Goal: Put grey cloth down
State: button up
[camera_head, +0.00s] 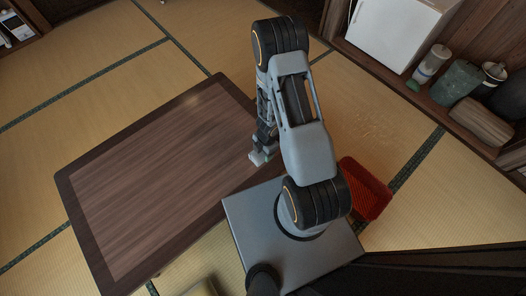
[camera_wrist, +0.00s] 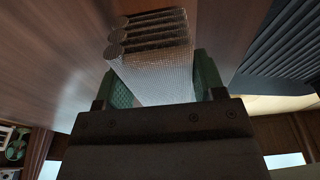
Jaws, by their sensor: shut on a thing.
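The grey cloth (camera_wrist: 157,72) is folded in several layers and has a fine checked weave. In the wrist view it sits between the two green-padded fingers of my gripper (camera_wrist: 163,82), which is shut on it. In the head view my gripper (camera_head: 264,146) points down at the right edge of the low wooden table (camera_head: 150,185). The cloth shows there as a small pale patch (camera_head: 259,158) below the fingers. I cannot tell whether it touches the tabletop.
The tabletop is otherwise bare. A red basket (camera_head: 366,189) stands on the tatami right of my arm. A white cabinet (camera_head: 393,32) and a shelf with a bottle (camera_head: 430,65), a green container (camera_head: 456,83) and other items line the upper right. Open tatami lies behind the table.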

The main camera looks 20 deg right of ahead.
jog(key=shift+f, duration=0.2)
jog(key=o, duration=1)
jog(key=shift+r, duration=0.15)
jog(key=w+d+r+m+t+h+p, duration=0.2)
jog(key=w+d+r+m+p, duration=0.15)
jog(key=r, duration=0.75)
jog(key=w+d+r+m+t+h+p, duration=0.1)
jog(key=w+d+r+m+p, duration=0.3)
jog(key=r, duration=0.6)
jog(key=w+r+m+t+h+p, duration=0.2)
jog(key=r+p, duration=0.3)
jog(key=r, duration=0.6)
jog(key=s+r+m+g, duration=0.1)
jog(key=s+r+m, duration=0.65)
jog(key=r, duration=0.35)
jog(key=s+a+r+m+y, duration=0.1)
jog(key=s+a+r, duration=0.1)
jog(key=s+a+r+m+y, duration=0.1)
jog(key=s+a+r+m, duration=0.1)
jog(key=a, duration=0.1)
jog(key=s+a+r+m+y, duration=0.1)
jog(key=s+a+r, duration=0.1)
jog(key=a, duration=0.1)
jog(key=shift+s+m+g, duration=0.3)
jog(key=shift+s+m, duration=0.05)
jog(key=shift+m, duration=0.05)
